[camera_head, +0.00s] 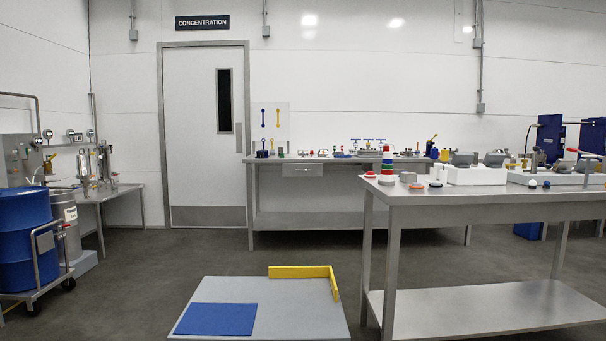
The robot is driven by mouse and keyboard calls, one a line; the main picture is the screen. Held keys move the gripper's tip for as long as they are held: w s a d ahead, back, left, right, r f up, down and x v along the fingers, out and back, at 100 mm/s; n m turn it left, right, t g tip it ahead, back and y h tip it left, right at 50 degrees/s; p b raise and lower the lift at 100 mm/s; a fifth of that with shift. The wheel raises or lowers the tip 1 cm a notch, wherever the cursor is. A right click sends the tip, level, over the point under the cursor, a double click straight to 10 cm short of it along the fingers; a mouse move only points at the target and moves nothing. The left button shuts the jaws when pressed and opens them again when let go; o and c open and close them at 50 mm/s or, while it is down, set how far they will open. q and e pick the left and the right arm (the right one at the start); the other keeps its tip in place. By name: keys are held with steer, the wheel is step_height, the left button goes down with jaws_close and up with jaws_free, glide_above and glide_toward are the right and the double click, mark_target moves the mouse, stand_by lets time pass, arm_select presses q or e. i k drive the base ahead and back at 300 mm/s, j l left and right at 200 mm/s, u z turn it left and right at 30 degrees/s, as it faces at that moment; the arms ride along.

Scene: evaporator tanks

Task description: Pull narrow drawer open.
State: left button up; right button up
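A narrow drawer (302,170) with a pale front hangs under the top of the steel bench (250,185) by the back wall. It looks shut, and a small dark handle seems to sit on its front. The bench is across the room, beyond a stretch of floor. Neither of my grippers shows in the head view, so I cannot see whether they hold anything.
A nearer steel table (470,309) with parts on it stands at the right. A low grey platform (285,318) with a blue mat (216,319) and yellow edge (300,271) lies ahead.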

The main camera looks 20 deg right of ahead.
mark_target(289, 169)
steer(key=i+j+u, duration=0.25)
steer(key=i+j, duration=0.15)
steer(key=i+j+u, duration=0.3)
steer(key=i, duration=0.2)
